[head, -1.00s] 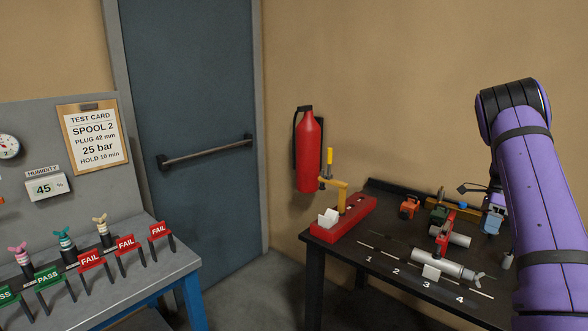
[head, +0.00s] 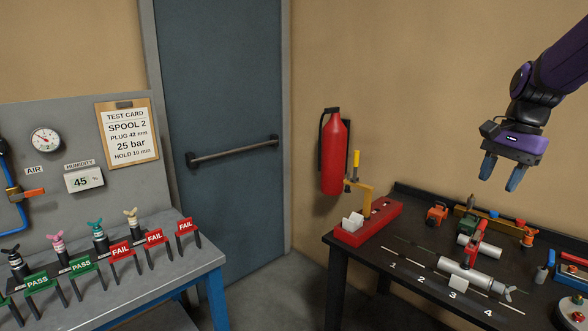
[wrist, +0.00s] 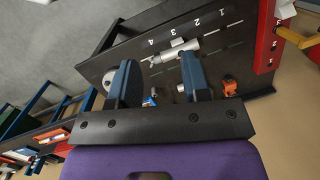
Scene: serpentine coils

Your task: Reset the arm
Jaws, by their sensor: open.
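My gripper (head: 502,178) is in the upper right of the head view, raised above the dark table on the right. Its blue fingers point down, spread apart with nothing between them. In the wrist view my gripper (wrist: 160,78) also shows open and empty, with the dark table (wrist: 110,62) some way beyond the fingers. My purple arm reaches in from the top right of the head view.
The dark table (head: 400,275) bears a red holder (head: 368,226), a grey cylinder (head: 470,276) with a red clamp, and several small tools. A grey bench (head: 175,262) with PASS and FAIL signs stands left. A red extinguisher (head: 334,155) hangs on the wall. Air around my gripper is clear.

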